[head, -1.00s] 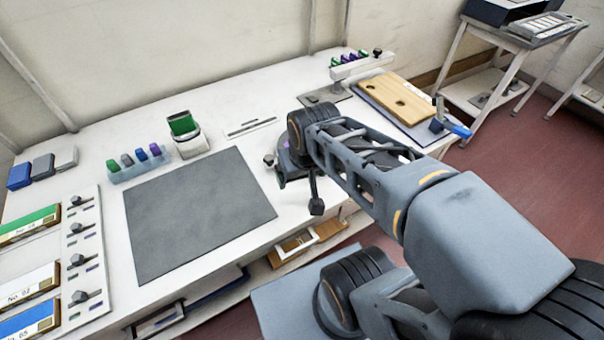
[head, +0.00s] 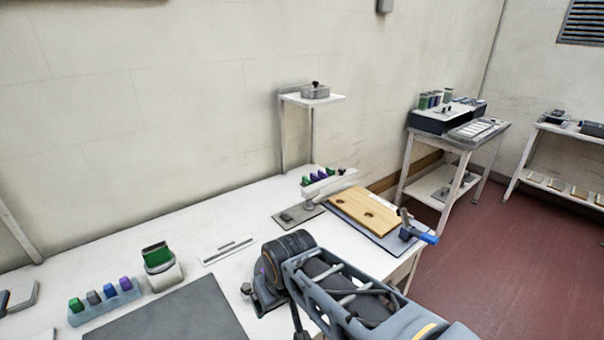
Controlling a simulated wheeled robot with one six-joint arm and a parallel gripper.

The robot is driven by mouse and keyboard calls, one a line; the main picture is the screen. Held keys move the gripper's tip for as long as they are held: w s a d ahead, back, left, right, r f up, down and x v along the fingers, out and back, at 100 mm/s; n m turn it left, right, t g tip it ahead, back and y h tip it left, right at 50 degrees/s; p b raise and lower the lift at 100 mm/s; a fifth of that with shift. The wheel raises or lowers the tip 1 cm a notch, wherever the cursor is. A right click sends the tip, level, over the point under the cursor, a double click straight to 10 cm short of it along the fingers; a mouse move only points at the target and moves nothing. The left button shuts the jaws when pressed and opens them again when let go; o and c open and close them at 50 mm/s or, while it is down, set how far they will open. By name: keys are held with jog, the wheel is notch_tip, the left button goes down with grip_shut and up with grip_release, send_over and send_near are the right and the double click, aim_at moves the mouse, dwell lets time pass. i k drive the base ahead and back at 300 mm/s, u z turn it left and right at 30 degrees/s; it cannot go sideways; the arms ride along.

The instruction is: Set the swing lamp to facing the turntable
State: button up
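No thing in view is clearly recognisable as the swing lamp or the turntable. A white bar (head: 328,184) with a small dark knob stands on a short post over a grey base plate (head: 297,216), towards the far right of the table; I cannot tell if it is the lamp. A raised white stand (head: 327,101) behind it carries a round-looking grey piece (head: 315,92) with a dark knob. My gripper (head: 262,301) is over the table's front part, left of my arm and apart from the bar. Its fingers are mostly hidden, so its opening does not show.
A wooden board (head: 364,208) with holes lies right of the bar, with a blue-handled clamp (head: 418,232) at its corner. A green-topped holder (head: 160,264), a rack of coloured blocks (head: 104,300) and a dark mat (head: 172,318) are at left. Side benches (head: 460,136) stand beyond open red floor.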

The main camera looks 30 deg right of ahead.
aim_at(308, 193)
jog(key=u, duration=2.3)
jog(key=k, duration=1.25)
jog(key=z, duration=2.35)
jog(key=i, duration=0.5)
jog(key=u, duration=0.05)
